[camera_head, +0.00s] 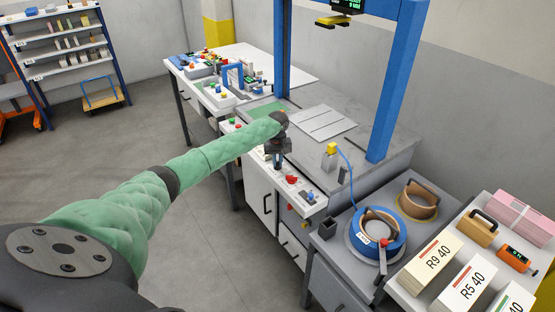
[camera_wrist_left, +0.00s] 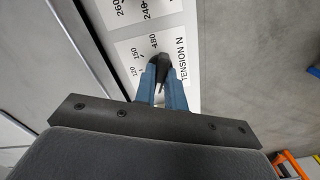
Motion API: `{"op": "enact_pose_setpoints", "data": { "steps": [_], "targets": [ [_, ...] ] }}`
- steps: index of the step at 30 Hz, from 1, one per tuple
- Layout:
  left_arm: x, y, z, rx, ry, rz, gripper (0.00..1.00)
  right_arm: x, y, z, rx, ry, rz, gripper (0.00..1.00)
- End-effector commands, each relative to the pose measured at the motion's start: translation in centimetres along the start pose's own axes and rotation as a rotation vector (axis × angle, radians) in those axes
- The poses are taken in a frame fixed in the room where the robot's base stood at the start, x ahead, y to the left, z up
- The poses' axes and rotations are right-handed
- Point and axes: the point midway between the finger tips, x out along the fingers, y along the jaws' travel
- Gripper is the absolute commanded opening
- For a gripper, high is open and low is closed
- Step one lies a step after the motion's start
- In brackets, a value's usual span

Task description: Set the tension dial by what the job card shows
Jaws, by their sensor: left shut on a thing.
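My left gripper (camera_head: 278,160) reaches down to the white control panel (camera_head: 313,207) on the front of the strapping machine. In the left wrist view its blue fingers (camera_wrist_left: 162,80) are shut on a dark knob, the tension dial (camera_wrist_left: 160,66). I cannot pick out a job card for certain. My right gripper is not in view.
The panel also holds a red knob (camera_head: 292,180) and a blue one (camera_head: 309,196). A blue arch (camera_head: 391,80) rises over the grey bed, with a display (camera_head: 348,5) on top. A blue strap reel (camera_head: 378,235) and labelled boxes (camera_head: 432,262) stand at the right.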

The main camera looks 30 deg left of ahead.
Motion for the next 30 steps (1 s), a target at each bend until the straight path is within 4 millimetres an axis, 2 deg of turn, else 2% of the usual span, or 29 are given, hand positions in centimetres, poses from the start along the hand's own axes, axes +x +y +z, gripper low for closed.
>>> {"op": "enact_pose_setpoints", "data": {
  "steps": [13,30],
  "targets": [
    [-0.1,0.0,0.0,0.269,-0.001,0.001,0.0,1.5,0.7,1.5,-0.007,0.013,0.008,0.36],
    [0.0,0.0,0.0,0.327,0.0,0.0,0.0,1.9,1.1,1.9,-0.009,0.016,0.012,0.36]
  ]
}}
